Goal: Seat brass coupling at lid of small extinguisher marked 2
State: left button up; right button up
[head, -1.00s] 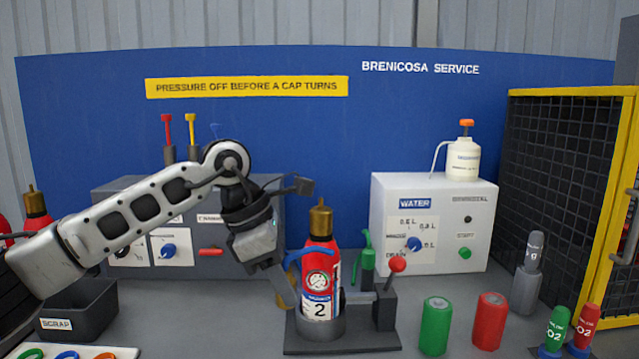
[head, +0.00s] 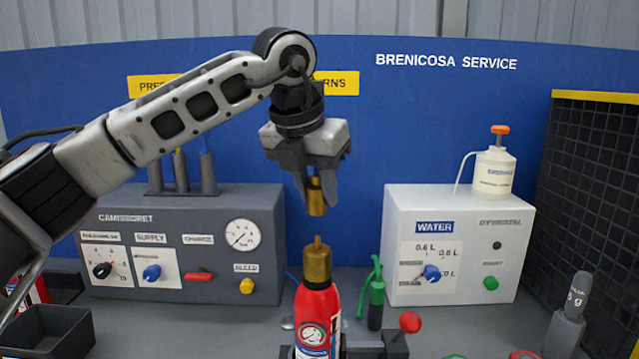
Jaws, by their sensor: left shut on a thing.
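The small red extinguisher (head: 318,301) stands upright at the bottom middle of the head view, its lower part cut off by the frame edge. A brass lid (head: 317,264) with a thin stem on top caps it. My left gripper (head: 316,194) points down above it, shut on a brass coupling (head: 317,206). The coupling hangs upright, roughly in line above the stem, with a visible gap between them. The extinguisher's number is out of frame now; the earlier frame shows a 2. My right gripper is not in view.
A grey panel box (head: 182,283) with gauge and knobs stands behind on the left. A white water box (head: 465,285) stands on the right with a bottle (head: 494,173) on top. A red-knobbed lever (head: 410,321) and green nozzle (head: 376,302) are right of the extinguisher.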

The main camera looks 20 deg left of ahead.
aim_at(314, 214)
pick_arm(q)
jog(key=shift+f, duration=0.3)
jog(key=shift+f+b, duration=0.6)
jog(key=shift+f, duration=0.05)
jog(key=shift+f+b, duration=1.1)
jog(key=shift+f, duration=0.35)
jog(key=shift+f+b, duration=0.5)
jog(key=shift+f, duration=0.1)
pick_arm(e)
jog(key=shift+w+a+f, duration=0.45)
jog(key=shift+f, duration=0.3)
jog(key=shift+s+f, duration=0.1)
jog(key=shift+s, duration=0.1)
pick_arm(q)
jog(key=o, duration=1.1)
jog(key=shift+o, duration=0.2)
jog(key=shift+r, duration=0.1)
